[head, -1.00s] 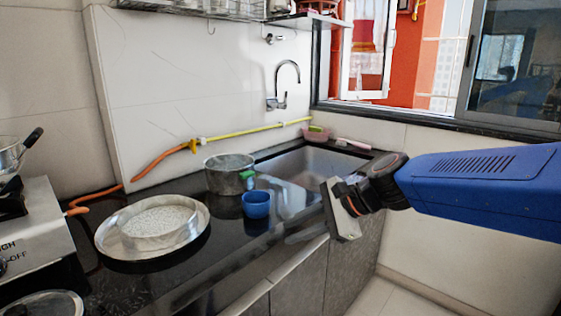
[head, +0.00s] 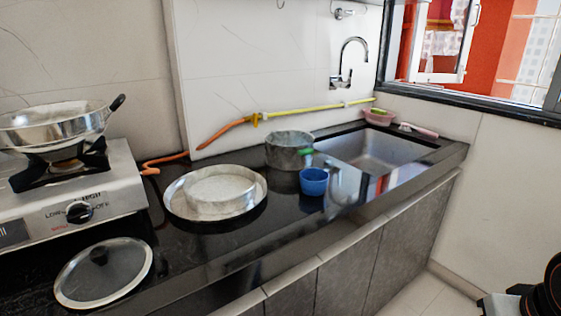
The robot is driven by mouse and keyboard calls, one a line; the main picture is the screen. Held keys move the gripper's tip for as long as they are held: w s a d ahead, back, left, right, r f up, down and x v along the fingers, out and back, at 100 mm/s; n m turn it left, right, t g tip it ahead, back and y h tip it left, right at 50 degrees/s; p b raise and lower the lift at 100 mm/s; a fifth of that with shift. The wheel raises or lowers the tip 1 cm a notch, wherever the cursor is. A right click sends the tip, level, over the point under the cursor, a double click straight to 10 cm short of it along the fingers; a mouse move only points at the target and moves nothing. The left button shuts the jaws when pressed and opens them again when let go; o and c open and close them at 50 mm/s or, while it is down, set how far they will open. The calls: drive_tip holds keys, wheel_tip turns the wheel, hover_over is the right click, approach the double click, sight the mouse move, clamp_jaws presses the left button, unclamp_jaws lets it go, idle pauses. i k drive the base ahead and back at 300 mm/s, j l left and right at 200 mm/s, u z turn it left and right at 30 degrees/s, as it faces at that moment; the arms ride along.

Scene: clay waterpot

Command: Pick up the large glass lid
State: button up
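The large glass lid (head: 125,283) lies flat on the black counter at the lower left, in front of the stove. It has a pale metal rim and a dark knob near its back edge. My gripper (head: 497,304) shows only in part at the bottom right corner, far to the right of the lid and apart from it. Its fingers are mostly cut off by the frame, so I cannot tell whether it is open or shut.
A stove (head: 112,180) with a metal pan (head: 55,128) stands behind the lid. A round tray (head: 177,208) holding a shallow dish (head: 222,190) is to its right. Further right are a metal pot (head: 288,152), a blue cup (head: 314,182) and the sink (head: 375,160).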

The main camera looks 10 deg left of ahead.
sight(104, 272)
drive_tip(key=u, duration=1.9)
